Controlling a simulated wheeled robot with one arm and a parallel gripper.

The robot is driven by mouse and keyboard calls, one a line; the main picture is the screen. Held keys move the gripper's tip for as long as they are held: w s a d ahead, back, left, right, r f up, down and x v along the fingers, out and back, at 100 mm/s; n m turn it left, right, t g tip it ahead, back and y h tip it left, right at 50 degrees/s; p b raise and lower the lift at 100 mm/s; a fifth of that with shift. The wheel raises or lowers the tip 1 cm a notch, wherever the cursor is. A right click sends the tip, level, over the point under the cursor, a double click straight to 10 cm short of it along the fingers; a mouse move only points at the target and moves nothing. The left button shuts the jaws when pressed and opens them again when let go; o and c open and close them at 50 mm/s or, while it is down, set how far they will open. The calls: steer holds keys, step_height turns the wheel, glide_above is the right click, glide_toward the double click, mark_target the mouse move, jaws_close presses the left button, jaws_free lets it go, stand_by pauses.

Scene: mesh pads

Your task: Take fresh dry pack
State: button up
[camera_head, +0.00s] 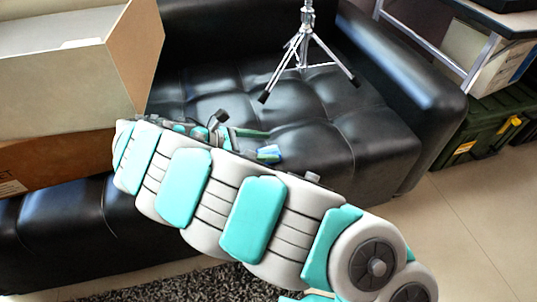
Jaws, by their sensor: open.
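A small blue and pale green item (269,153) lies on the black sofa seat, just behind my arm. It may be the fresh dry pack, but it is too small to read, and my arm may cover part of it. My gripper (262,143) shows behind my arm, partly hidden by it, pointing right over the seat. It is open, with its fingers close to the blue item. I cannot tell whether they touch it.
A black tufted sofa (375,145) fills the middle. A metal tripod stand (303,45) stands on its seat. An open cardboard box (135,55) is at left. A dark green case (480,130) sits on the tiled floor at right. A shaggy grey rug (190,283) lies in front.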

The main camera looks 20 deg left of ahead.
mark_target(275, 150)
steer(key=x, duration=0.5)
steer(key=shift+s+d+f+b, duration=0.25)
steer(key=shift+s+b, duration=0.05)
steer(key=shift+s, duration=0.05)
steer(key=shift+a, duration=0.1)
jaws_close()
stand_by(0.3)
steer(key=shift+r, duration=0.1)
